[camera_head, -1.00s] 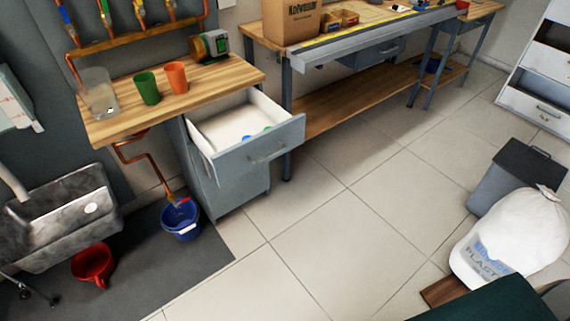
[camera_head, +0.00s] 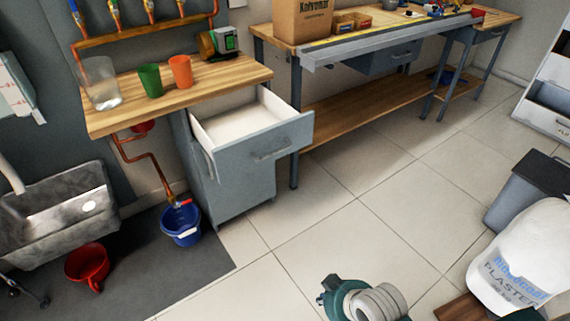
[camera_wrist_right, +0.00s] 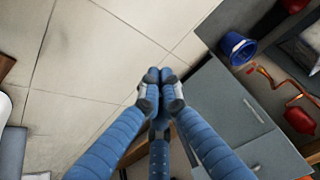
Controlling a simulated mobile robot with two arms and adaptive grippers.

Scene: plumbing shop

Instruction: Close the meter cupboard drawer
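The meter cupboard (camera_head: 238,185) is a grey unit under the left wooden worktop. Its top drawer (camera_head: 265,145) is pulled well out, with a grey front, a bar handle and a pale interior. A grey cupboard front (camera_wrist_right: 215,100) also shows in the right wrist view. My right gripper (camera_head: 328,291) is low at the bottom of the head view, in front of and apart from the drawer. In the right wrist view its blue fingers (camera_wrist_right: 158,76) meet at the tips with nothing seen between them. My left gripper is out of view.
Cups and a clear jug (camera_head: 101,83) stand on the worktop (camera_head: 215,82). A blue bucket (camera_head: 181,224) stands left of the cupboard. A workbench (camera_head: 385,108) is to the right. A bin (camera_head: 527,190) and white sack (camera_head: 520,255) are at right. The floor before the drawer is clear.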

